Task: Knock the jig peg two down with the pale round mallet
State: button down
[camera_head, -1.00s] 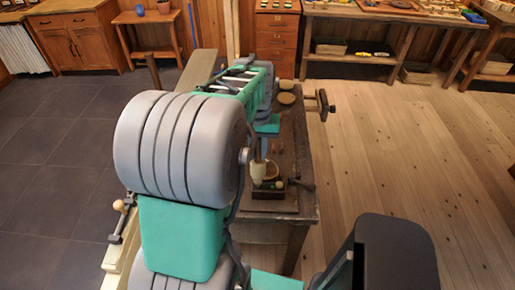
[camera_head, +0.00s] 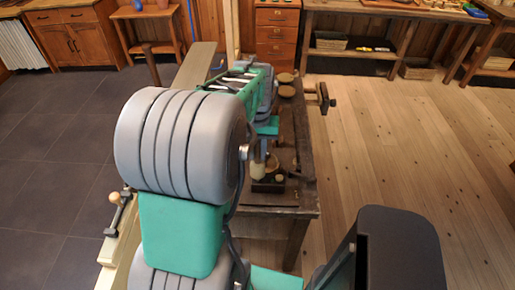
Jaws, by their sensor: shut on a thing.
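My gripper (camera_head: 262,148) is over the near end of the dark bench, largely hidden behind my own arm. It is shut on what appears to be the pale round mallet (camera_head: 257,171), whose pale end shows just below it. The small dark jig (camera_head: 268,187) sits on the bench close under and beside this pale end. A small pale peg top (camera_head: 280,178) shows at the jig's right side. I cannot tell which peg is peg two, or whether the mallet touches one.
The dark bench (camera_head: 292,198) has round wooden pieces (camera_head: 286,91) at its far end and a vise handle (camera_head: 325,98) sticking out right. A pale beam with a knobbed clamp (camera_head: 115,198) lies at left. Open wooden floor (camera_head: 400,140) spreads to the right.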

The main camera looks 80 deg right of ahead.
jog(key=shift+a+f, duration=0.1)
jog(key=shift+f, duration=0.1)
notch_tip(320, 180, up, 3)
jog(key=p, duration=0.3)
jog(key=shift+r, duration=0.2)
jog(key=shift+f, duration=0.1)
notch_tip(320, 180, down, 4)
jog(key=b, duration=0.3)
dwell(0.4)
